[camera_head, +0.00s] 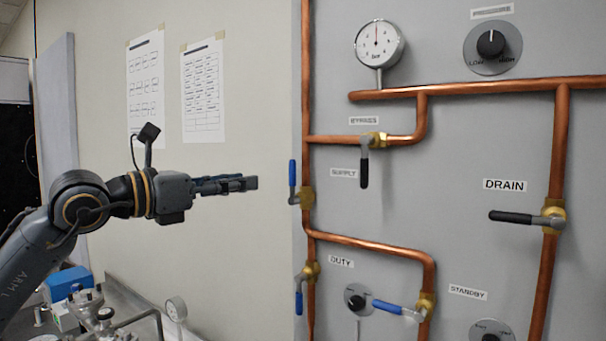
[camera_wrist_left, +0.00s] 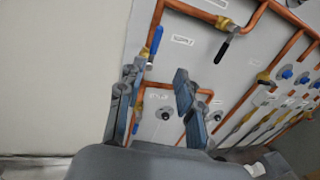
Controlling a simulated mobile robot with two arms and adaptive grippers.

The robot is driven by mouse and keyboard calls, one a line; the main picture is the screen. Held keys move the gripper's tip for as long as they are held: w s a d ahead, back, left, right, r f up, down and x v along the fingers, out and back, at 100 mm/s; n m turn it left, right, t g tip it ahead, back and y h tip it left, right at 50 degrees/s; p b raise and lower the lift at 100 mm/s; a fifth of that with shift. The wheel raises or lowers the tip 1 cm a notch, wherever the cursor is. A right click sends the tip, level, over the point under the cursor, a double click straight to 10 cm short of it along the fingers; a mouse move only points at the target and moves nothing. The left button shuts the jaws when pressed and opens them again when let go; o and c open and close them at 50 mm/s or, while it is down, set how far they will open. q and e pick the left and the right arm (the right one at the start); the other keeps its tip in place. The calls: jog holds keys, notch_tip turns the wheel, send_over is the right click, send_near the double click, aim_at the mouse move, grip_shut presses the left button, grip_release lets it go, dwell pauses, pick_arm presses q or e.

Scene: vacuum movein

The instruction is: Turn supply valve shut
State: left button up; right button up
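The supply valve has a blue lever (camera_head: 292,180) standing upright along the left copper pipe, on a brass body (camera_head: 307,197), left of the SUPPLY label (camera_head: 344,173). In the left wrist view the blue lever (camera_wrist_left: 156,41) shows just beyond the fingers, left of the label (camera_wrist_left: 182,40). My left gripper (camera_head: 252,183) points right, level with the lever and apart from it in the head view. In the wrist view its two fingers (camera_wrist_left: 157,76) are spread with nothing between them. My right gripper is in neither view.
The bypass valve's black lever (camera_head: 365,172) hangs down to the right. The duty valve's blue lever (camera_head: 299,295) is below on the same pipe. The drain lever (camera_head: 510,217) points left. A gauge (camera_head: 379,42) is above. Equipment (camera_head: 92,305) stands lower left.

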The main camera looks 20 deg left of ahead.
aim_at(290, 172)
pick_arm(q)
jog(key=shift+y, duration=0.3)
jog(key=p+x, duration=0.2)
jog(key=x, duration=0.2)
jog(key=p+x, duration=0.2)
jog(key=x, duration=0.2)
jog(key=r+p+x, duration=0.1)
jog(key=p+x, duration=0.1)
jog(key=x, duration=0.2)
jog(key=shift+w+a, duration=0.15)
jog(key=shift+w, duration=0.15)
jog(key=shift+w+d+f+p, duration=0.1)
jog(key=shift+w+d+p, duration=0.1)
jog(key=shift+w+p, duration=0.2)
grip_shut()
